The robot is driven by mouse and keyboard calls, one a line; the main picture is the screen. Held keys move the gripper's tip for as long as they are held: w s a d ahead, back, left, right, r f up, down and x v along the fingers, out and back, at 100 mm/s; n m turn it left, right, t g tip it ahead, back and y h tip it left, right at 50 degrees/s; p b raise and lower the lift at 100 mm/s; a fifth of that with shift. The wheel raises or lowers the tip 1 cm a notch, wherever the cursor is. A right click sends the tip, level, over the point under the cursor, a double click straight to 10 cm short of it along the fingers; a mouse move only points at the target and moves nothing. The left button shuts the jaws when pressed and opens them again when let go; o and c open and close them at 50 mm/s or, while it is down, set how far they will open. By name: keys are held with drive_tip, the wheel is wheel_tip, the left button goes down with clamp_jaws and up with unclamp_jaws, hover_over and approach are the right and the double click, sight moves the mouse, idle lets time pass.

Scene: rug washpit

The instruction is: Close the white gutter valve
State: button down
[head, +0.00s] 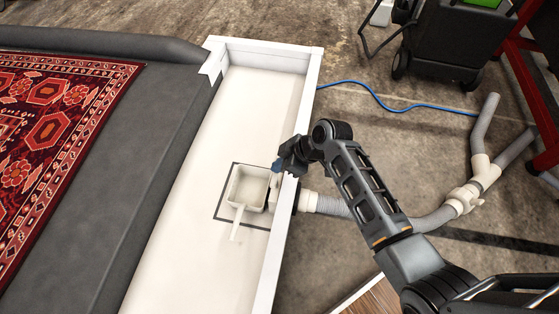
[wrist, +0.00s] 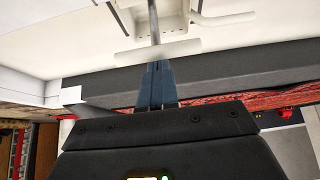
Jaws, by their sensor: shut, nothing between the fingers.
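The white gutter valve shows in the head view as a small open-topped white box (head: 247,188) on the gutter floor, against the right wall. A white lever (head: 237,222) sticks out from it toward the bottom of the picture. In the wrist view the white body (wrist: 165,12) is at the top edge, partly cut off. The lever (wrist: 226,19) points right, and a grey rod (wrist: 153,24) ends in a white crossbar (wrist: 157,52). My gripper (head: 277,167) is at the gutter's right wall beside the box. Its blue fingers (wrist: 157,68) are shut and empty, their tips close to the crossbar. I cannot tell whether they touch.
The white gutter (head: 268,57) has a raised rim. A grey padded edge (head: 150,140) and a red patterned rug (head: 60,130) lie left. Grey pipes (head: 435,217), a blue hose (head: 385,100) and a black wheeled machine (head: 450,45) are right. The upper gutter is clear.

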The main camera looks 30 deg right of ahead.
drive_tip(key=shift+f, duration=0.1)
drive_tip(key=shift+s+f+b, duration=0.1)
drive_tip(key=shift+f+b, duration=1.5)
drive_tip(key=shift+f, duration=1.25)
drive_tip(key=r+p, duration=0.1)
drive_tip(key=r, duration=0.1)
drive_tip(key=r+p, duration=0.3)
drive_tip(key=shift+w+a+r, duration=0.2)
drive_tip(key=shift+w+r, duration=0.1)
drive_tip(key=p+v, duration=0.2)
drive_tip(key=v, duration=0.7)
drive_tip(key=shift+s+d+f, duration=0.1)
